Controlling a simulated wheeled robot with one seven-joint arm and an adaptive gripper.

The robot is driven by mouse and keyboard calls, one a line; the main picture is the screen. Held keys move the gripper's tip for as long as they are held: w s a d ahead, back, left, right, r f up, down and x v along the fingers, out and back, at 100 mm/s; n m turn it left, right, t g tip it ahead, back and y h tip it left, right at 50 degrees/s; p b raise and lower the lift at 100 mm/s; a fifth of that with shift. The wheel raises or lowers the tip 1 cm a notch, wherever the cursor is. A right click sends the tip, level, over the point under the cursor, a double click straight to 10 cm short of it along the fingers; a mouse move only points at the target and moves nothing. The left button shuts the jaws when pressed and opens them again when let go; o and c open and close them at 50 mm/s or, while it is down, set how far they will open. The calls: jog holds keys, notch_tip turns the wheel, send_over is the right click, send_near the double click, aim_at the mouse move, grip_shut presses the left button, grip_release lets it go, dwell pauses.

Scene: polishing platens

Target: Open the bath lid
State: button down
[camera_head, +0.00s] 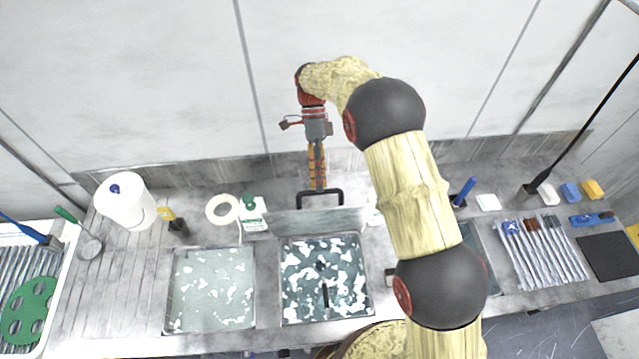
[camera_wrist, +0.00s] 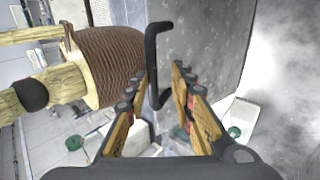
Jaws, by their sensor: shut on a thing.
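The bath lid (camera_head: 320,222) stands raised at the back edge of the middle bath (camera_head: 283,268), whose dark liquid with pale patches lies uncovered. The lid's black bar handle (camera_head: 341,198) is at its top edge. My gripper (camera_head: 318,187) reaches down from above and is shut on the handle. In the wrist view, the handle (camera_wrist: 153,45) passes between the fingers of my gripper (camera_wrist: 160,72). The grey lid face (camera_wrist: 200,45) shows behind and right of it. The exact finger contact is hard to see.
A left bath (camera_head: 170,290) with pale liquid is beside the middle one. A tape roll (camera_head: 211,208), a green-capped bottle (camera_head: 252,213) and a paper roll (camera_head: 125,205) stand at the back left. Packaged tools (camera_head: 540,252) lie at right. The wall is close behind.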

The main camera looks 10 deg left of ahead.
jog(key=shift+s+d+f, duration=0.1)
jog(key=shift+d+f, duration=0.05)
jog(key=shift+f, duration=0.95)
jog(key=c, duration=1.8)
grip_release()
jog(key=shift+c, duration=0.2)
jog(key=shift+o, duration=1)
jog(key=shift+w+f, duration=0.1)
jog(key=shift+w, duration=0.25)
jog(key=shift+s, duration=0.15)
jog(key=shift+c, duration=0.9)
jog(key=shift+r, duration=0.2)
jog(key=shift+a+v, duration=0.2)
jog(key=shift+v, duration=3.85)
jog(key=shift+s+r, duration=0.1)
